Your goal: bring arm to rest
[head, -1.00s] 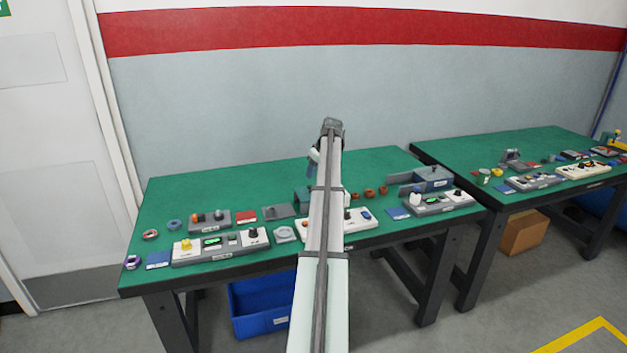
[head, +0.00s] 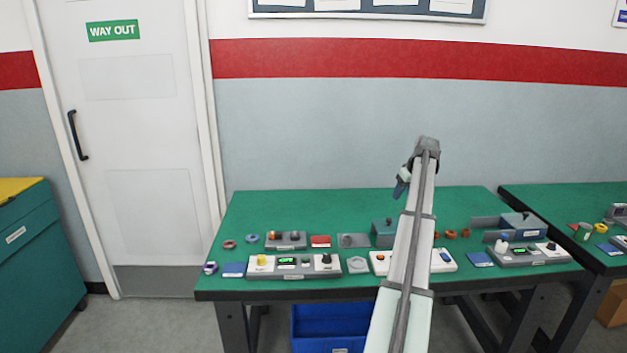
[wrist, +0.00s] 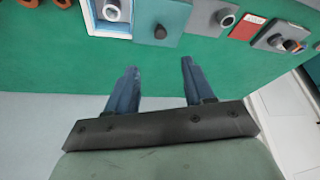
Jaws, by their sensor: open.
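My arm reaches out over the green workbench (head: 290,207) in the head view, extended up and away. My gripper (head: 400,190) hangs at the arm's far end, small and partly hidden by the arm. In the wrist view my gripper (wrist: 156,75) shows two blue-grey fingers spread apart with nothing between them. The fingers are above the bench surface, apart from the objects on it.
Test units, including one with a yellow knob (head: 262,260), and small rings line the bench. A blue bin (head: 328,325) is below. A teal cabinet (head: 35,250) and a door (head: 130,190) are at left.

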